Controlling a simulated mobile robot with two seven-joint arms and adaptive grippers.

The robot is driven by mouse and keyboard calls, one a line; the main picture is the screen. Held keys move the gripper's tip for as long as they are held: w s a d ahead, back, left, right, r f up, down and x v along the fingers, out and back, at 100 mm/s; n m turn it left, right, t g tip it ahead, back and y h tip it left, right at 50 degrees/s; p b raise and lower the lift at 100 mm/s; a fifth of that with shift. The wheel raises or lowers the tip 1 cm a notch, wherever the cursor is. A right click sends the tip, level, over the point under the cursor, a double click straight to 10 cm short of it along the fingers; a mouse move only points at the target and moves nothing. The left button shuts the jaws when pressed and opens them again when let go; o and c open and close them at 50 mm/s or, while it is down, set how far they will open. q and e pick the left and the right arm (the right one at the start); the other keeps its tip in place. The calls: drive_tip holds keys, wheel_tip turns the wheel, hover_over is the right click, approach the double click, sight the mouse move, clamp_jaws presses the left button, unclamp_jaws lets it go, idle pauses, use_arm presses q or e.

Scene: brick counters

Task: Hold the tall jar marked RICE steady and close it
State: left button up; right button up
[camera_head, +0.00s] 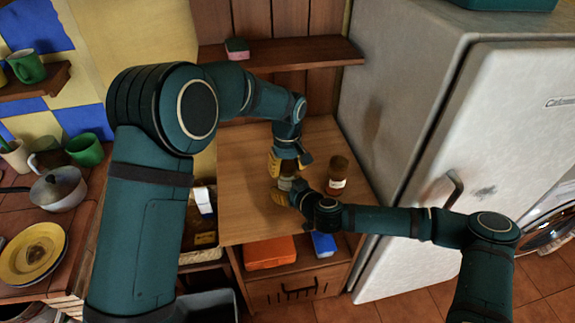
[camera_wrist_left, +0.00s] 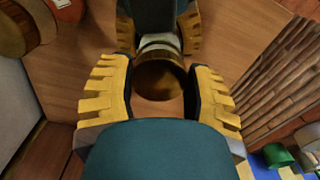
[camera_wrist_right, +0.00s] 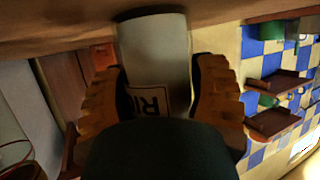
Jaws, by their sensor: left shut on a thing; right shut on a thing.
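The tall jar (camera_wrist_right: 155,55) is pale and clear, with a white label reading "RI", the rest hidden, in the right wrist view. My right gripper (camera_wrist_right: 158,95) is shut around its side. In the head view the jar (camera_head: 287,181) stands on the wooden counter, mostly hidden by both grippers. My left gripper (camera_head: 284,162) is directly above my right gripper (camera_head: 285,194). In the left wrist view my left gripper (camera_wrist_left: 162,92) is shut on a round brown lid (camera_wrist_left: 158,80), in line with the jar. Whether the lid is seated on the rim is hidden.
A second brown-lidded jar (camera_head: 338,175) stands on the counter just right of the grippers. A wooden shelf (camera_head: 300,52) with a pink and dark sponge (camera_head: 237,47) hangs behind. The fridge (camera_head: 420,130) bounds the right side. The front counter (camera_head: 250,225) is clear.

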use_arm(q)
drive_tip(key=shift+f, duration=0.6)
idle(0.3)
use_arm(e)
clamp_jaws()
use_arm(q)
drive_tip(key=m, duration=0.3)
drive_tip(key=shift+a, duration=0.1)
drive_tip(key=o, duration=0.8)
drive_tip(key=shift+r, duration=0.1)
drive_tip(key=shift+r, duration=2.2)
